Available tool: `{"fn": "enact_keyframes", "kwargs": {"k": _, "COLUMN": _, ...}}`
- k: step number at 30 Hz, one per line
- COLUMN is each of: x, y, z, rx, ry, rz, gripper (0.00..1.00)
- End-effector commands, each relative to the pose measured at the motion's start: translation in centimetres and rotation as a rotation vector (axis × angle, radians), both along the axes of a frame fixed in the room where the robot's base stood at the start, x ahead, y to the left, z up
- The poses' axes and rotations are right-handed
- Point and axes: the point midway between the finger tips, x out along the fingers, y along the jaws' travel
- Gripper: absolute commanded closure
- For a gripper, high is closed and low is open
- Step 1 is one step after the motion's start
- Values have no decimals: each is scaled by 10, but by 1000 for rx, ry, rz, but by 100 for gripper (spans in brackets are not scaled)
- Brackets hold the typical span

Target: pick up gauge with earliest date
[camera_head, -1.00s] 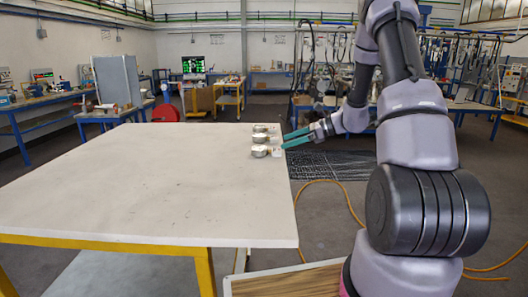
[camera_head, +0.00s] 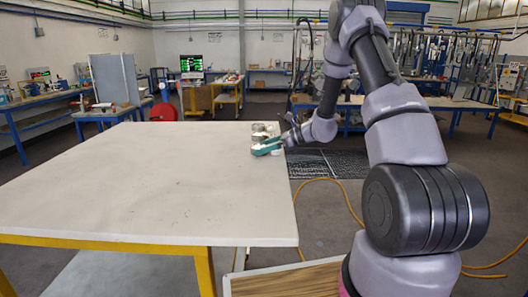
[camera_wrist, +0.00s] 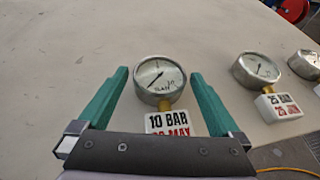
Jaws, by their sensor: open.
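A round silver gauge (camera_wrist: 160,82) with a white dial lies on the table between the fingers of my open gripper (camera_wrist: 159,73) in the wrist view. Its white tag (camera_wrist: 168,123) reads "10 BAR" in black, with a red line ending in "MAY" partly hidden by my gripper's body. A second gauge (camera_wrist: 257,70) lies to the right; its tag (camera_wrist: 278,107) seems to read "25 BAR" and "25 JUN". A third gauge (camera_wrist: 306,64) is cut off at the right edge, its tag not readable. In the head view my gripper (camera_head: 266,147) is at the table's right edge, partly covering the gauges.
The white table (camera_head: 140,180) is bare apart from the gauges at its far right corner. An orange cable (camera_head: 335,185) lies on the floor to the right. A red round object (camera_wrist: 293,9) shows beyond the table.

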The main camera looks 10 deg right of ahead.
Motion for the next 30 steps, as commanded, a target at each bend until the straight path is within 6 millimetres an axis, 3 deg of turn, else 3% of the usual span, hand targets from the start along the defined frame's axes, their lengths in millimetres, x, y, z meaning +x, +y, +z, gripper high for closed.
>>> {"fn": "enact_keyframes", "kwargs": {"k": 6, "x": 1, "y": 2, "z": -1, "rx": 0, "ry": 0, "rz": 0, "gripper": 0}}
{"fn": "enact_keyframes", "kwargs": {"k": 7, "x": 1, "y": 2, "z": -1, "rx": 0, "ry": 0, "rz": 0, "gripper": 4}}
{"fn": "enact_keyframes", "kwargs": {"k": 14, "x": 1, "y": 2, "z": -1, "rx": 0, "ry": 0, "rz": 0, "gripper": 92}}
{"fn": "enact_keyframes", "kwargs": {"k": 23, "x": 2, "y": 2, "z": 5, "rx": 0, "ry": -2, "rz": -1, "gripper": 93}}
{"fn": "enact_keyframes", "kwargs": {"k": 30, "x": 1, "y": 3, "z": 48, "rx": 0, "ry": -6, "rz": 0, "gripper": 93}}
